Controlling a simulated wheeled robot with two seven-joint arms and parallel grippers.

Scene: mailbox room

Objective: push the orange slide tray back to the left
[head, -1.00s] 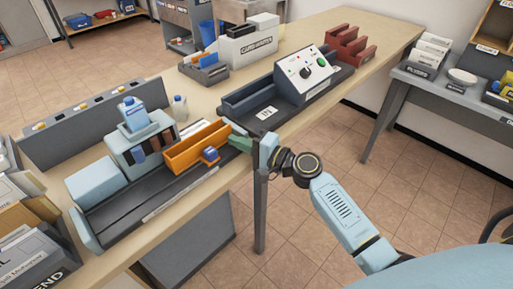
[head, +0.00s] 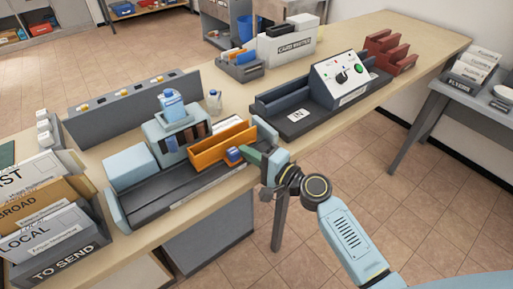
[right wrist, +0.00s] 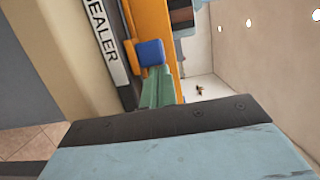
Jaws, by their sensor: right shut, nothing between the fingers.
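The orange slide tray (head: 210,149) sits on the dark rail (head: 150,200) of the sealer, toward its right end. A blue knob (head: 234,155) sticks out of the tray's front. My right gripper (head: 250,158) has green fingers, shut and empty, just right of the knob. In the right wrist view the shut fingers (right wrist: 156,88) point at the blue knob (right wrist: 150,53), very close to it; I cannot tell if they touch. The orange tray (right wrist: 153,22) runs behind the knob there. My left gripper is not in view.
A light blue box (head: 130,167) stands at the rail's left end, and the sealer body (head: 170,137) stands behind the rail. A dark IN tray (head: 290,120) with a control panel (head: 342,75) lies to the right. Letter holders (head: 50,255) fill the left front.

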